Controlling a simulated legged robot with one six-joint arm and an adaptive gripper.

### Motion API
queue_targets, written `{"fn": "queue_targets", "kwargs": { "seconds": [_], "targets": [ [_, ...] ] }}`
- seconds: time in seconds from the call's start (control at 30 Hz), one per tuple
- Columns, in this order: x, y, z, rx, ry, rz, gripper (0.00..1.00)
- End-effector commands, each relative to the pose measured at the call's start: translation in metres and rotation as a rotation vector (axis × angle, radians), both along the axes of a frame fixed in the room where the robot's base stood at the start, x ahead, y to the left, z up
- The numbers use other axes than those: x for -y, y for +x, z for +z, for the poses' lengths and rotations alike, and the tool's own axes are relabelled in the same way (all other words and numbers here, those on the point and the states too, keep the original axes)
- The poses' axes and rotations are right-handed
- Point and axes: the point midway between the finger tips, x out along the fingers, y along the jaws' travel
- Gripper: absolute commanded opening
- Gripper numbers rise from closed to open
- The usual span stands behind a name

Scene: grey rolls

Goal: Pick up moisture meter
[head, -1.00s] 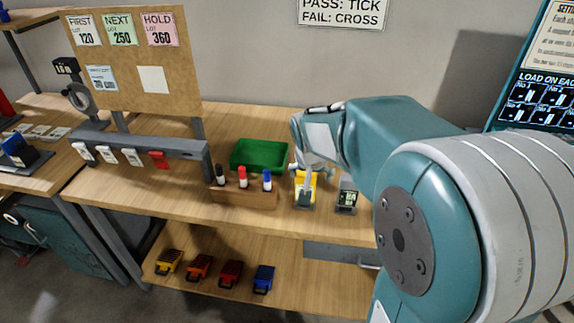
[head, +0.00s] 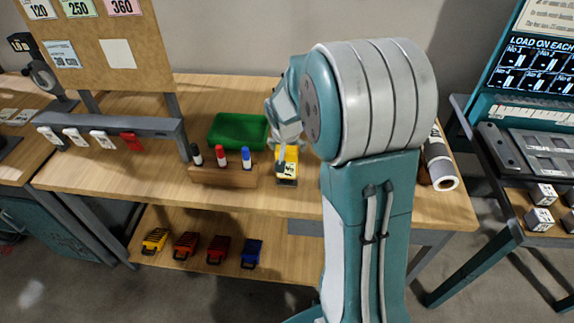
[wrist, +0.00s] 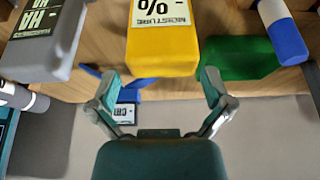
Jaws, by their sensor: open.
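The moisture meter (head: 289,166) is a yellow device with a white label, standing on the bench to the right of the marker holder. In the wrist view the yellow meter (wrist: 163,50) is upside down at the top centre, its label reading "MOISTURE %". My gripper (wrist: 160,78) is open, with one finger towards each side of the meter and nothing held. The fingertips appear near the meter's edge; I cannot tell whether they touch it. In the head view my gripper (head: 281,146) is at the meter and partly covers it.
A grey meter (wrist: 50,35) stands beside it in the wrist view. A green tray (head: 238,131) lies behind the marker holder (head: 222,176), which carries black, red and blue markers. A grey roll (head: 440,165) lies right of my arm. Bare bench shows in front.

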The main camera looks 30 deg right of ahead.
Motion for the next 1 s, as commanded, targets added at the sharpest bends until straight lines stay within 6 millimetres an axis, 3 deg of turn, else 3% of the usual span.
{"fn": "queue_targets", "kwargs": {
  "seconds": [0.2, 0.47, 0.5, 0.6, 0.67, 1.0],
  "targets": [
    [0.005, 0.01, -0.03, -0.002, -0.001, -0.001, 1.0],
    [0.006, 0.011, -0.033, 0.0, -0.002, 0.001, 1.0],
    [0.006, 0.011, -0.033, 0.0, -0.002, 0.001, 0.96],
    [0.005, 0.011, -0.033, 0.0, -0.002, 0.001, 0.51],
    [0.005, 0.012, -0.033, -0.001, -0.001, 0.001, 0.27],
    [0.006, 0.011, -0.032, -0.001, -0.002, 0.0, 0.27]
  ]
}}
